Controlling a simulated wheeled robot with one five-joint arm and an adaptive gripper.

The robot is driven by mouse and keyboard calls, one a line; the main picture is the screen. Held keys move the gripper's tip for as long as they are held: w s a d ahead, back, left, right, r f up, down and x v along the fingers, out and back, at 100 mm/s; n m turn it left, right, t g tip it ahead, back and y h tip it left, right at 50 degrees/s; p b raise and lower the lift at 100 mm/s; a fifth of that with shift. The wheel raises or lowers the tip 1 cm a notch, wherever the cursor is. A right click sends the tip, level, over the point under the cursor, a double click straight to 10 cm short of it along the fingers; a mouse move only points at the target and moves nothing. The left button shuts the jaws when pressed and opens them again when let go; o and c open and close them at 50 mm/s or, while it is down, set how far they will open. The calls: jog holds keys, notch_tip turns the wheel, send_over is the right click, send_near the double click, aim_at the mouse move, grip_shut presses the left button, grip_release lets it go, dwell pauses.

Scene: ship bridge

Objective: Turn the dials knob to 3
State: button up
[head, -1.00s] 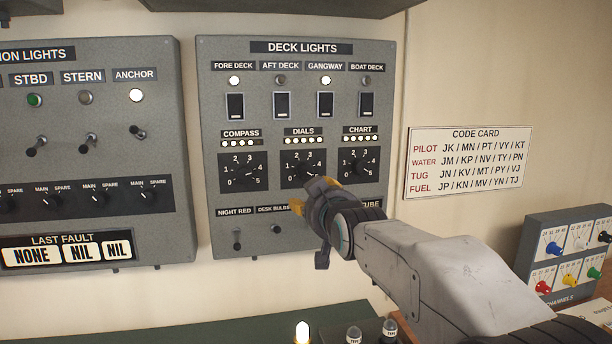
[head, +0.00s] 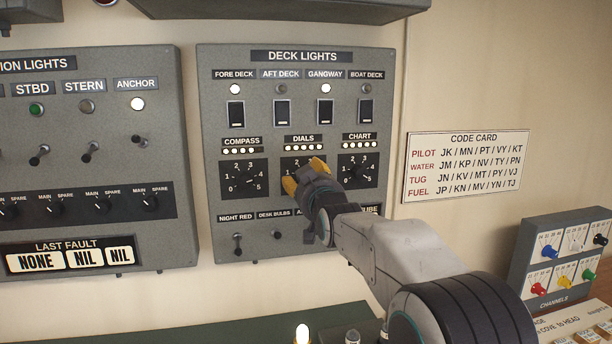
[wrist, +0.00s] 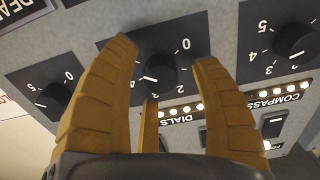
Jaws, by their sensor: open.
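The dials knob (wrist: 159,70) is a round black knob with a white pointer line, on a black plate. In the wrist view, which is upside down, the pointer aims left and slightly down, away from the 0.
The compass knob (head: 241,180) and chart knob (head: 357,172) sit close on either side. Rocker switches (head: 282,112) are above and small toggles (head: 237,242) below. A code card (head: 467,166) hangs to the right, above a channels box (head: 565,255).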

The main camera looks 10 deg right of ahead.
jog(key=shift+o, duration=0.3)
jog(key=shift+w, duration=0.2)
grip_shut()
dwell(0.3)
